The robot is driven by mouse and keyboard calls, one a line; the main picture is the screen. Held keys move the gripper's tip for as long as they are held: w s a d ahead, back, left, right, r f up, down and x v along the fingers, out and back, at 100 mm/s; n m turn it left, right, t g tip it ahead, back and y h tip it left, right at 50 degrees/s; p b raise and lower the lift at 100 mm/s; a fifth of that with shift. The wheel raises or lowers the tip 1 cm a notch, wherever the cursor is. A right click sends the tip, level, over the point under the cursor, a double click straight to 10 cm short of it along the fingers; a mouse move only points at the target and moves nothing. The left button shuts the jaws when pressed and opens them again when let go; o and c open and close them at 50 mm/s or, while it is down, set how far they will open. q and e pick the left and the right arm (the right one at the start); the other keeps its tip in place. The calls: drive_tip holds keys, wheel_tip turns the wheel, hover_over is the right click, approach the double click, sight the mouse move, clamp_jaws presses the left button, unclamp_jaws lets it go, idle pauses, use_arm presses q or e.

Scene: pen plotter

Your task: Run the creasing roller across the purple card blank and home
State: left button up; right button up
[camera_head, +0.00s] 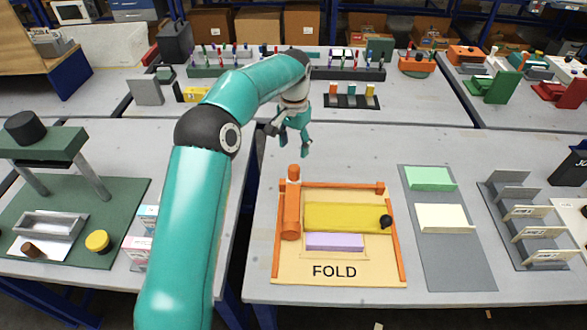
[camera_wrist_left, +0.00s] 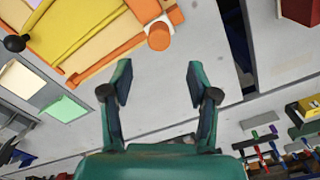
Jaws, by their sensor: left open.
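The FOLD board (camera_head: 335,272) lies on the right table, a tan board with orange rails. The orange creasing roller (camera_head: 291,213) lies along its left side, with an orange end (camera_head: 293,174) towards the back. The purple card blank (camera_head: 335,241) lies flat on the board, right of the roller and in front of a yellow plate (camera_head: 335,216) with a black knob (camera_head: 386,221). My left gripper (camera_head: 293,146) is open and empty above the table, behind the roller's back end. In the left wrist view its fingers (camera_wrist_left: 159,72) are apart, and the roller's round orange end (camera_wrist_left: 158,37) shows beyond them.
A grey mat (camera_head: 458,262) with green and cream cards lies right of the board. Grey slotted holders (camera_head: 530,232) stand farther right. A green press (camera_head: 45,145) stands on the left table, across a gap. Pen racks (camera_head: 290,68) line the back table.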

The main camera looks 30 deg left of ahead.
sight(294, 168)
use_arm(q)
wheel_tip(294, 168, down, 10)
drive_tip(key=shift+s+r+p, duration=0.1)
drive_tip(key=shift+s+p, duration=0.05)
drive_tip(key=shift+p, duration=0.4)
